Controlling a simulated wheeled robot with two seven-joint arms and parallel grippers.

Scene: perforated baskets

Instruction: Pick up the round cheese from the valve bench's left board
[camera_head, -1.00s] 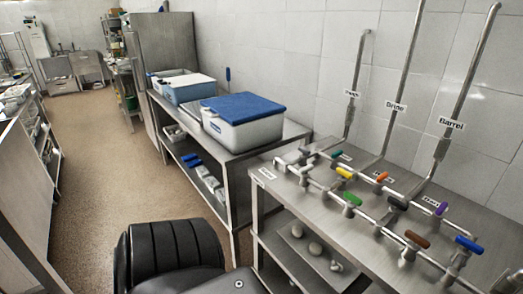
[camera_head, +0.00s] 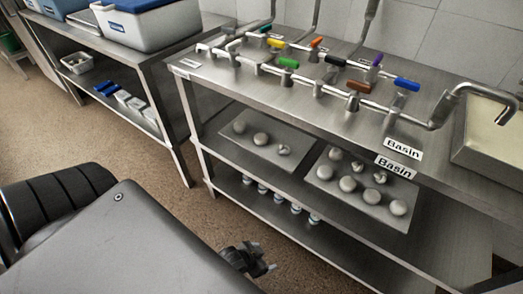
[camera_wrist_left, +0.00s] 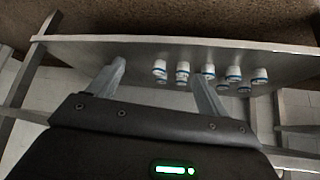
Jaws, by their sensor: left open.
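The valve bench's middle shelf holds two boards. The right board (camera_head: 368,208) carries several pale round pieces (camera_head: 347,183). My left gripper (camera_head: 262,262) is low in front of the bench, below and apart from the left board. In the left wrist view its fingers (camera_wrist_left: 158,68) are spread with nothing between them. No cheese shows in that view. My right gripper is not seen.
The valve bench top (camera_head: 225,78) has pipes and coloured handles above the boards. White-and-blue containers (camera_wrist_left: 208,72) stand on the lower shelf, beyond my left fingers. A second bench with a white bin (camera_head: 150,25) is at the left. Open floor (camera_head: 150,190) lies between.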

